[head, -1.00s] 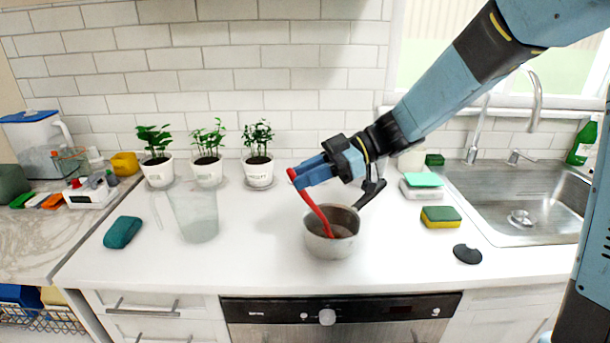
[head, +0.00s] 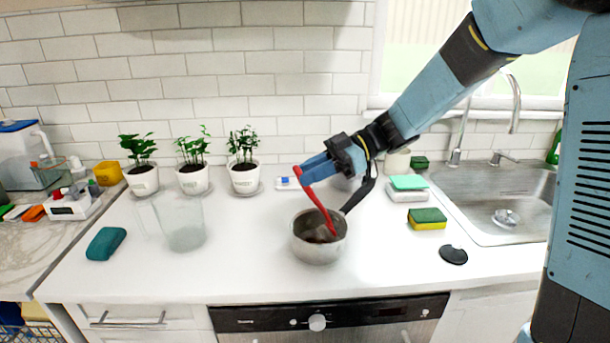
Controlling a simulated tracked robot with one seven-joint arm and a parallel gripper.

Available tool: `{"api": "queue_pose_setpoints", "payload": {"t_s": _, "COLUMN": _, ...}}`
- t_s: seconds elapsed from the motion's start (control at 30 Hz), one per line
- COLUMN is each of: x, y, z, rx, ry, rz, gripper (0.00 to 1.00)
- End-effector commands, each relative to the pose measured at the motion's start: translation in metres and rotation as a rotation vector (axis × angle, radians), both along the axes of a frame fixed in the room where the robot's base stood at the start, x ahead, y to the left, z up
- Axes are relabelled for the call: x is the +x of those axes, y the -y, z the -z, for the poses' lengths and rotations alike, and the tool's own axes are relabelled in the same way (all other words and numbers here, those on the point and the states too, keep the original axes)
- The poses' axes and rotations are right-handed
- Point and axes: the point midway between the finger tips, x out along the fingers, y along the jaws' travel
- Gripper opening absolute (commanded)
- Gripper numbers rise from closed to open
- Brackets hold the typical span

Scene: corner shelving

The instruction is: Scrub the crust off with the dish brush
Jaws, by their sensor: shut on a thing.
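A metal saucepan (head: 318,250) with a dark handle stands on the white counter, with a brownish patch on its inside. The red dish brush (head: 319,203) slants down into the pan. My gripper (head: 305,172) is shut on the upper end of the brush handle, above and slightly behind the pan. The brush head is down inside the pan, and the near wall partly hides it. I cannot tell whether it touches the bottom.
A clear glass vessel (head: 181,222) and a teal sponge (head: 106,243) are left of the pan. A green-yellow sponge (head: 427,219) and a black disc (head: 453,255) are right, before the sink (head: 500,205). Potted plants (head: 243,178) line the wall.

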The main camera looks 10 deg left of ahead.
Motion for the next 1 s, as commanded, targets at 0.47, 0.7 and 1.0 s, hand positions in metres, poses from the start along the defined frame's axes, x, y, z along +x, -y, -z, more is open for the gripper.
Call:
{"api": "queue_pose_setpoints", "payload": {"t_s": 0.47, "x": 0.01, "y": 0.007, "z": 0.002, "rx": 0.001, "ry": -0.001, "rz": 0.001, "gripper": 0.0}}
{"api": "queue_pose_setpoints", "payload": {"t_s": 0.7, "x": 0.002, "y": 0.002, "z": 0.001, "rx": -0.001, "ry": -0.001, "rz": -0.001, "gripper": 0.0}}
{"api": "queue_pose_setpoints", "payload": {"t_s": 1.0, "x": -0.014, "y": -0.009, "z": 0.0, "rx": 0.0, "ry": -0.002, "rz": -0.001, "gripper": 0.0}}
